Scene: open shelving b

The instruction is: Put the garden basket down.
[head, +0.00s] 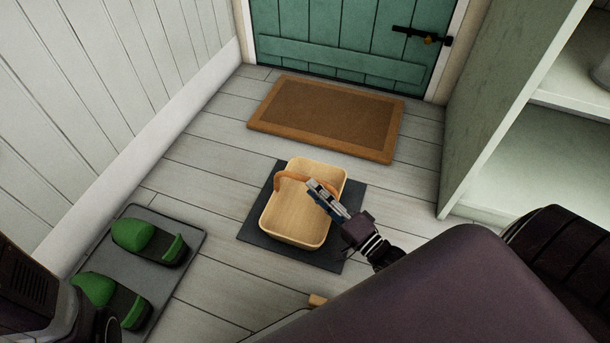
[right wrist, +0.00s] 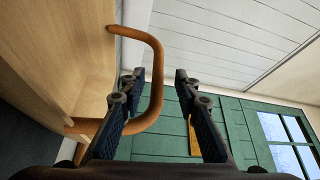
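The garden basket (head: 298,222) is a light wooden tray-like basket with an orange-brown handle (head: 290,175). It appears to rest upright on a dark square mat (head: 259,240) on the floor. My right gripper (head: 314,187) is over the basket, at its handle. In the right wrist view its two fingers (right wrist: 158,95) stand apart. The bent handle (right wrist: 157,75) passes by the left finger, with a visible gap to the right finger, so it is not clamped. The basket's wall (right wrist: 50,50) fills the left of that view. My left gripper does not show.
A brown doormat (head: 325,115) lies before a green door (head: 350,40). A grey tray (head: 190,220) with green-and-black shoes (head: 135,236) is at left. Open shelving (head: 500,110) stands at right. A small tan object (head: 317,300) is partly hidden by my body. Plank floor between is clear.

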